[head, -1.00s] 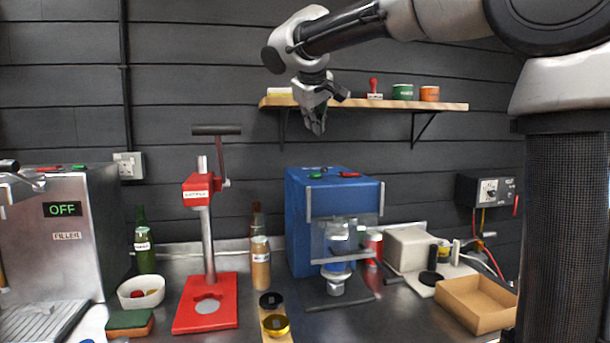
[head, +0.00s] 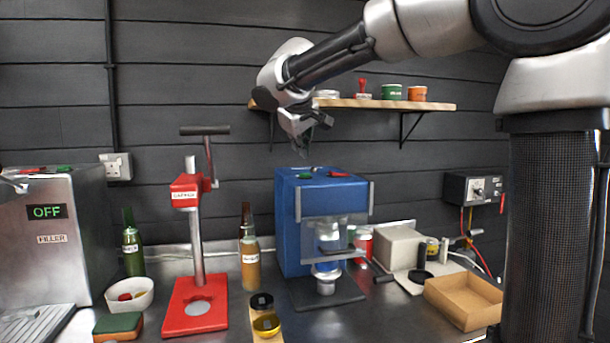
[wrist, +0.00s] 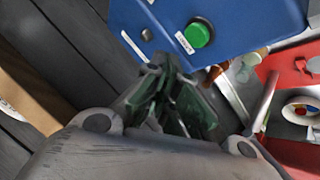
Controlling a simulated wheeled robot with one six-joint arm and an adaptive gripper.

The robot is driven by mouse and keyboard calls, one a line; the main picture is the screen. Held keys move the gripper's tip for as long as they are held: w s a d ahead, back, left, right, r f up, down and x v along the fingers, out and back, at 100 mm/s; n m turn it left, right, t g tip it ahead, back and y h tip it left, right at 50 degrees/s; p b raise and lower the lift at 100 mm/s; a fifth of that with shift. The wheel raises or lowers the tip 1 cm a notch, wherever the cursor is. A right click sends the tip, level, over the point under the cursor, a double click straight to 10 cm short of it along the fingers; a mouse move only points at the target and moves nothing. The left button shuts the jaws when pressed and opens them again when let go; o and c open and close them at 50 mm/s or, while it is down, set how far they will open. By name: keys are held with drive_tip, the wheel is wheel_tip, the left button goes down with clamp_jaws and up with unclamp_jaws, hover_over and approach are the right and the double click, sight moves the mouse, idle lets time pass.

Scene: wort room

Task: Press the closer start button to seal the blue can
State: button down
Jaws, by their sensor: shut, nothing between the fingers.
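The closer is a blue machine (head: 285,230) on the steel bench, with a clear guard across its front. A green button (head: 304,175) and a red button (head: 339,174) sit on its top. The green button (wrist: 197,35) shows beside a small white label in the wrist view. My gripper (head: 304,156) is shut and empty, pointing down a little above the closer's top near the green button, apart from it. Inside the closer a blue band (head: 325,267), seemingly the blue can, shows above a silver pedestal; the guard partly hides it.
A red capper (head: 197,290) and bottles (head: 250,265) stand left of the closer, with the filler (head: 48,225) at far left. A shelf (head: 430,105) with tins is on the wall behind my arm. An open cardboard box (head: 463,300) lies at right.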

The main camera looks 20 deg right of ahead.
drive_tip(key=shift+f, duration=1.35)
drive_tip(key=shift+f, duration=0.1)
idle(0.4)
drive_tip(key=shift+f, duration=0.3)
drive_tip(key=shift+f, duration=0.35)
idle(0.8)
drive_tip(key=shift+r, duration=0.8)
drive_tip(key=shift+r, duration=2.5)
